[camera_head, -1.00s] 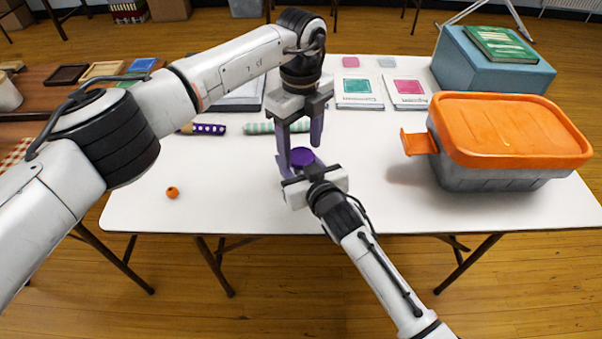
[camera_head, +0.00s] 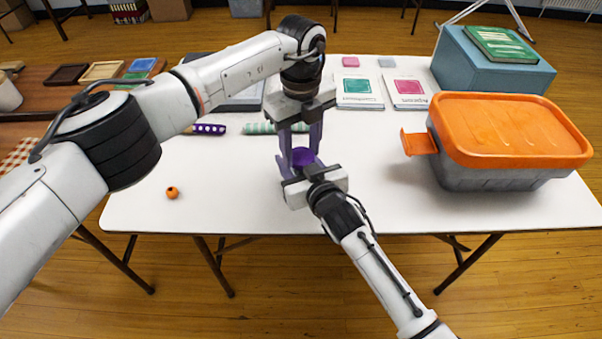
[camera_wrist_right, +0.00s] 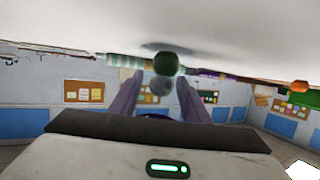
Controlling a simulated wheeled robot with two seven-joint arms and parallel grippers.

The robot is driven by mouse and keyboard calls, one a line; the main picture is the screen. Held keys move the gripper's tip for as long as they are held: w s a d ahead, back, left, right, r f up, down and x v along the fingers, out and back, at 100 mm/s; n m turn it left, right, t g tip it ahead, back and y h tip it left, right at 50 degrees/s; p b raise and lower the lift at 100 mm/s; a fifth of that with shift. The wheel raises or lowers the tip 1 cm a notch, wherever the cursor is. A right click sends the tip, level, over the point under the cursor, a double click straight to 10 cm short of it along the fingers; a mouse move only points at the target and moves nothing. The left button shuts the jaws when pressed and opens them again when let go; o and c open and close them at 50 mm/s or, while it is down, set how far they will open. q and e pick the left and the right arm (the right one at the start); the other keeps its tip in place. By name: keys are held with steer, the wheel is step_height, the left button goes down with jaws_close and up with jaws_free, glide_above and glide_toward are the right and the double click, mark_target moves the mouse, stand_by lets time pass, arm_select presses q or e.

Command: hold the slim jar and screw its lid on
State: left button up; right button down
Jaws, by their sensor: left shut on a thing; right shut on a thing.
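The purple lid (camera_head: 302,156) shows in the head view between the fingers of my left gripper (camera_head: 301,158), which comes down from above and is shut on it. My right gripper (camera_head: 299,170) is below, reaching in from the front, and is shut on the slim jar. The jar itself is mostly hidden by the grippers and lid, so I cannot tell how the lid sits on it. In the right wrist view, my right gripper's two fingers (camera_wrist_right: 158,90) stand apart, with a sliver of purple low between them.
A grey box with an orange lid (camera_head: 520,130) stands at the right, its orange latch sticking out left. A small orange bead (camera_head: 172,193) lies at the left. A striped green roll (camera_head: 262,128) and booklets (camera_head: 358,92) lie behind the grippers. The front right tabletop is clear.

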arm_select(q)
steer(key=m, duration=0.4)
arm_select(e)
steer(key=shift+f, duration=0.1)
arm_select(q)
steer(key=m, duration=1.5)
steer(key=shift+m, duration=0.4)
steer(key=m, duration=0.8)
steer(key=shift+m, duration=0.3)
steer(key=m, duration=0.3)
steer(key=shift+m, duration=0.3)
steer(key=o, duration=1.2)
steer(key=shift+o, duration=0.2)
